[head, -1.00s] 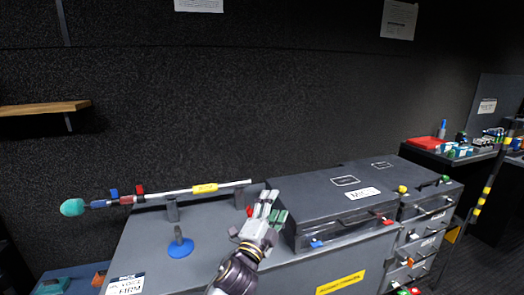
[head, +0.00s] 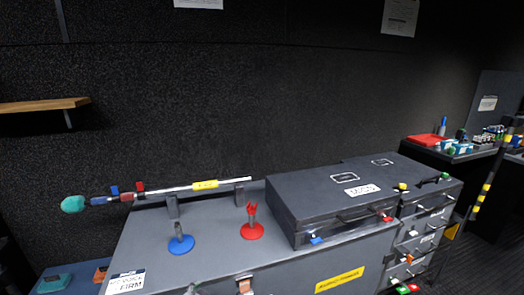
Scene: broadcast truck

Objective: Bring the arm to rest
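Neither of my grippers shows in the head view now, and no part of my arms is clearly in sight. The grey cabinet top (head: 142,240) is clear of my arms. On it a boom pole (head: 160,193) with a teal tip lies across two upright supports. A blue round-based stand (head: 181,244) and a red round-based stand with a forked top (head: 252,230) stand in front of the pole. A black case (head: 325,206) with a handle and red and blue latches lies shut to the right of them.
A second dark case (head: 386,170) and a drawer unit (head: 422,232) stand at the right. Farther right is a dark counter (head: 440,155) with small coloured items. A yellow-banded pole (head: 487,188) stands by it. A wooden shelf (head: 45,106) juts from the wall at left.

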